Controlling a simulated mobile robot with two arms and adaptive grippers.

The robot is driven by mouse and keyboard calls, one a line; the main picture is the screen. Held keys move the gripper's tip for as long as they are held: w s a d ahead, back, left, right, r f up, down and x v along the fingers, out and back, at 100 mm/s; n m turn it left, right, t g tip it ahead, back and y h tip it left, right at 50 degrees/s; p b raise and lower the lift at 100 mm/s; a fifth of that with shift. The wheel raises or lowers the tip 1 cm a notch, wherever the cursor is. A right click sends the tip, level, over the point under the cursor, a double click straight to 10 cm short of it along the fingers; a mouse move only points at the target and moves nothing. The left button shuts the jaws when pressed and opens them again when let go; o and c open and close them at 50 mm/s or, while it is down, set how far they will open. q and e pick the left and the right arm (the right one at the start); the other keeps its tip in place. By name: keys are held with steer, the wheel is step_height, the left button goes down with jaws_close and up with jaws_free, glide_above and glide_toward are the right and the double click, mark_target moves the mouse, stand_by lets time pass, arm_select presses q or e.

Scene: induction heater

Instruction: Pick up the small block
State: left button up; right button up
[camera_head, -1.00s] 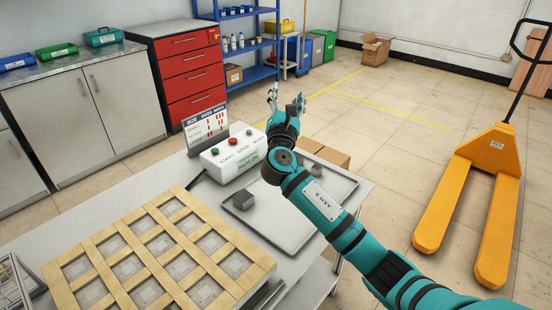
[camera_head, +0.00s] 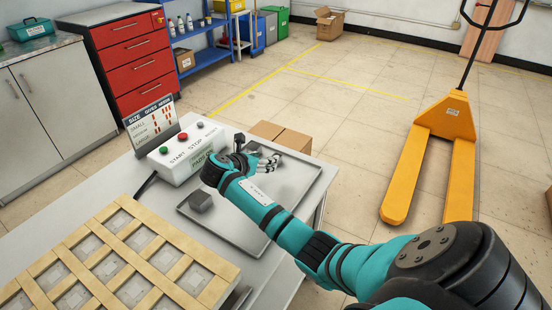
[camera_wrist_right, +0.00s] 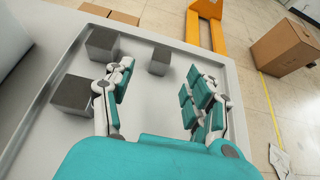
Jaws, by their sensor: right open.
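In the right wrist view, a small grey block (camera_wrist_right: 160,60) sits on the metal tray (camera_wrist_right: 232,85), just beyond the fingers and between their lines. Two larger-looking grey blocks, one near the tray's upper left (camera_wrist_right: 102,44) and one farther left (camera_wrist_right: 73,93), sit beside the left finger. My right gripper (camera_wrist_right: 160,88) is open and empty, above the tray. In the head view, my right gripper (camera_head: 262,160) is over the far part of the tray (camera_head: 245,246). A grey block (camera_head: 200,201) shows left of my arm; the arm hides part of the tray. My left gripper is out of view.
A control box (camera_head: 186,152) and a size sign (camera_head: 152,124) stand behind the tray. A wooden lattice rack (camera_head: 120,262) lies at the front left. Cardboard boxes (camera_head: 281,137) stand beyond the table, and a yellow pallet jack (camera_head: 446,125) is on the floor.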

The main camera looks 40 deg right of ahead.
steer(key=x, duration=0.7)
steer(key=shift+s+d+f, duration=0.1)
steer(key=shift+d+f, duration=0.05)
steer(key=shift+d, duration=0.25)
jaws_close()
